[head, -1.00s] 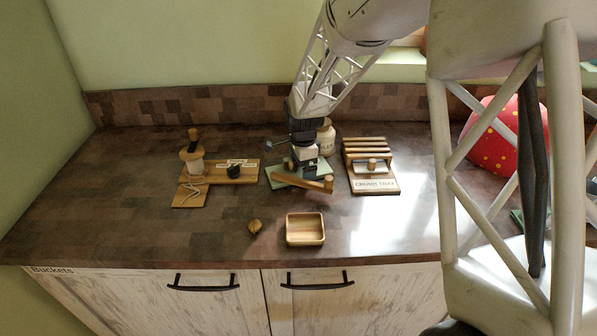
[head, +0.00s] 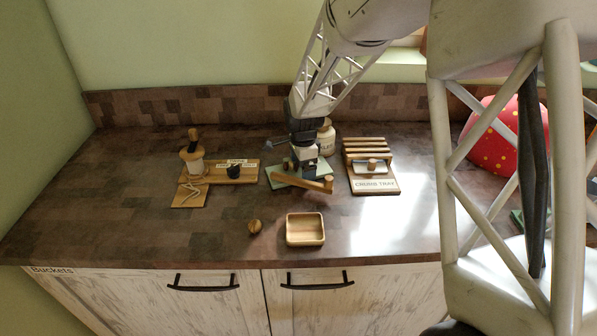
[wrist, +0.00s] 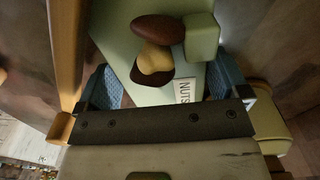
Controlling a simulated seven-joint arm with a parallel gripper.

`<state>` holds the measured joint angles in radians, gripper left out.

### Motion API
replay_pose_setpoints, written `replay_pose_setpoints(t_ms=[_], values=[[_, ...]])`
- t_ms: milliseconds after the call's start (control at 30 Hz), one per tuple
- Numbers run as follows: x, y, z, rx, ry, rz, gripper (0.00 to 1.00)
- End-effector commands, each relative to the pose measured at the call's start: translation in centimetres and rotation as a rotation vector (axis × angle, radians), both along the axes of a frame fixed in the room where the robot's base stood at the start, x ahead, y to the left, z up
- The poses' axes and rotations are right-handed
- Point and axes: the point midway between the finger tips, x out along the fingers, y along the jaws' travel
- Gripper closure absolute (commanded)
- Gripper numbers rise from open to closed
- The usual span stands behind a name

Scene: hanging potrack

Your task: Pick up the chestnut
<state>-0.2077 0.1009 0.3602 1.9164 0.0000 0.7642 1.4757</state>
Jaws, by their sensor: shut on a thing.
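In the wrist view, a dark brown nut with a tan patch (wrist: 153,62), which looks like the chestnut, lies on a green holder (wrist: 120,30) with a NUTS label. A plain brown oval nut (wrist: 157,28) lies against it. My gripper (wrist: 165,82) has its blue finger pads well apart, one on each side of the labelled part of the holder. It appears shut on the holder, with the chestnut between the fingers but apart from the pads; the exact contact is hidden. In the head view my gripper (head: 304,163) is low over the green holder (head: 277,178), covering the nuts.
A wooden bar (head: 302,183) lies in front of my gripper, and a jar (head: 326,138) stands behind. A CRUMB TRAY rack (head: 372,184) is close on the right. A wooden bowl (head: 305,229) and a round brown nut (head: 254,226) are in front.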

Motion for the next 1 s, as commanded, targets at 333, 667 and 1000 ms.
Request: replay_pose_setpoints(t_ms=[333, 667, 1000], values=[[0.1, 0.0, 0.4, 0.001, -0.005, 0.0, 0.8], [0.1, 0.0, 2.1, 0.001, -0.006, 0.0, 0.8], [-1.4, -0.3, 4.0, 0.001, -0.005, 0.0, 0.8]])
